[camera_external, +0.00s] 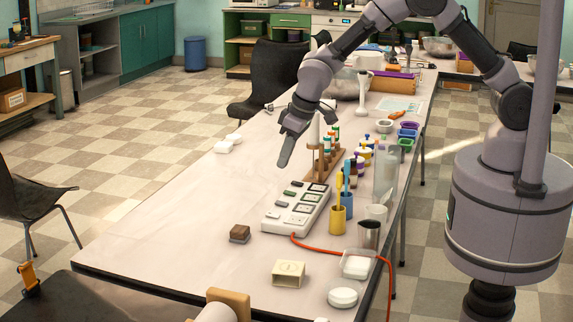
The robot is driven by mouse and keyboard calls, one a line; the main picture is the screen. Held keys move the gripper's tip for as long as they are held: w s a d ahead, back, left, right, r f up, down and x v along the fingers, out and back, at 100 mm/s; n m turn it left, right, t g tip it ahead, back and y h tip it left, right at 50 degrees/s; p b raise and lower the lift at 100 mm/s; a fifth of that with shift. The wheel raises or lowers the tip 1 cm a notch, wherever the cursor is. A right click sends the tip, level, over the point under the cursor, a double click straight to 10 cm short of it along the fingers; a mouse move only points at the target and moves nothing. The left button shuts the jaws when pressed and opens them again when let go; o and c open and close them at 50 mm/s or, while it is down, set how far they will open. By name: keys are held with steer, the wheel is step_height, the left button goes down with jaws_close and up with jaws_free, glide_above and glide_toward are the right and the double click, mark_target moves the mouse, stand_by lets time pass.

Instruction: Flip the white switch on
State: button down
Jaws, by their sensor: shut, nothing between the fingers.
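A white switch panel (297,207) lies on the long table, with several sockets and several small rocker switches along its left side. A pale switch (275,214) shows near its front end, and darker green ones sit further back; their on or off positions are too small to tell. An orange-red cable runs from the panel's front end. My gripper (284,160) is above the table, behind and slightly left of the panel, pointing down. It is shut with nothing in it and appears apart from the panel.
A wooden rack with small bottles (325,163) stands close to the right of my gripper. Yellow and blue cups (338,219) stand right of the panel. A brown block (239,233) and a cream box (288,273) lie in front. The table's left side is mostly clear.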

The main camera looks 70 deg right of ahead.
mark_target(274, 214)
steer(key=b+x, duration=0.1)
steer(key=x, duration=0.3)
steer(key=b+x, duration=0.2)
steer(key=x, duration=0.3)
steer(key=b+x, duration=0.2)
steer(key=x, duration=0.3)
steer(key=shift+s+f, duration=0.1)
steer(key=shift+s, duration=0.3)
steer(key=shift+f+b, duration=0.25)
steer(key=shift+b, duration=0.05)
steer(key=shift+s+b, duration=0.3)
steer(key=shift+s, duration=0.55)
